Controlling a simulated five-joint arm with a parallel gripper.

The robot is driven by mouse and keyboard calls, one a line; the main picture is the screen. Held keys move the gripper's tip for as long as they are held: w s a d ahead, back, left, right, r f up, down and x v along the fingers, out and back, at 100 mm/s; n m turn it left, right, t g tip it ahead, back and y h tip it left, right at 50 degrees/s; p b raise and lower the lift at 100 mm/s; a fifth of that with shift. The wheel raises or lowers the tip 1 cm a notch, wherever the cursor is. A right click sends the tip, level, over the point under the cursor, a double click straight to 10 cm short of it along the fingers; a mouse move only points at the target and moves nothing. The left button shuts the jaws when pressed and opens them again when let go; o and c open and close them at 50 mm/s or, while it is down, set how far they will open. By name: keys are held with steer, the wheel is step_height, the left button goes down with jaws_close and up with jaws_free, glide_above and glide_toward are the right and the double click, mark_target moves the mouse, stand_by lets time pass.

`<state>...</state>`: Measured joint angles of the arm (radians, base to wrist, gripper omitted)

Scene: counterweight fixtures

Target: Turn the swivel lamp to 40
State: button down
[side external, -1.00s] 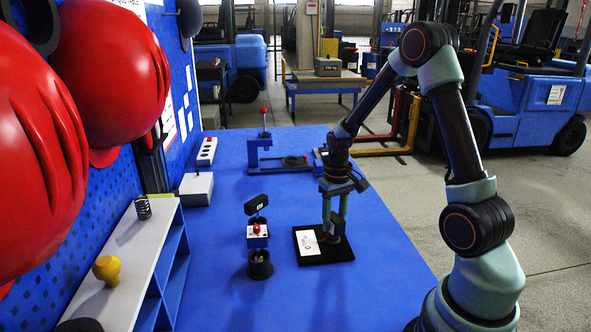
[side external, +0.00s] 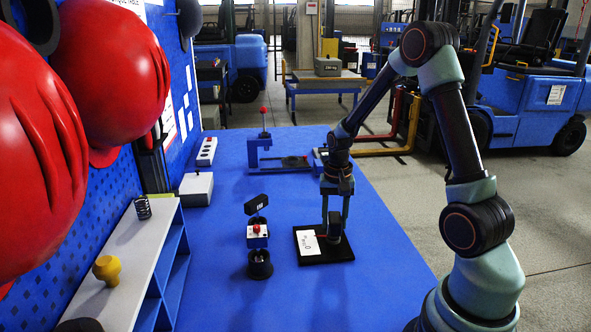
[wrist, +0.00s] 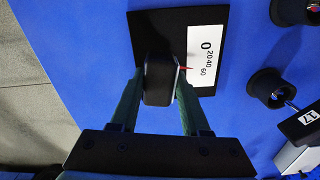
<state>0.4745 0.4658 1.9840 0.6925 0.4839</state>
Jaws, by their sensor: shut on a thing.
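The swivel lamp's dark head (wrist: 160,78) stands on a black base plate (wrist: 150,28) in the wrist view. A white scale card (wrist: 208,35) on the plate reads 0, 20, 40 and 60. A short red pointer (wrist: 186,68) reaches from the head toward the card's lower numbers, near 60; its exact reading is unclear. My gripper (wrist: 158,90) is shut on the lamp head, with one finger on each side. In the side view my gripper (side external: 335,232) reaches down to the lamp at the right of the card (side external: 309,243).
Two black round cups (wrist: 270,88) (wrist: 292,10) lie right of the plate in the wrist view. A small box with a red button (side external: 257,232) and a black sign (side external: 256,204) stand left of the lamp. A blue clamp fixture (side external: 262,150) is farther back. The table's front right is clear.

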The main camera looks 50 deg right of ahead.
mark_target(334, 217)
steer(key=shift+w, duration=0.1)
steer(key=shift+c, duration=2.2)
jaws_free()
step_height(334, 217, up, 12)
steer(key=shift+r, duration=0.1)
steer(key=s+a+r+n+t, duration=0.2)
steer(key=a+n, duration=0.3)
steer(key=a, duration=0.4)
steer(key=s+a+r+n+t, duration=0.3)
steer(key=s+a+r+n, duration=0.1)
steer(key=a, duration=0.4)
steer(key=shift+a+r+n+t, duration=0.35)
steer(key=shift+r+n, duration=0.4)
steer(key=shift+n, duration=0.25)
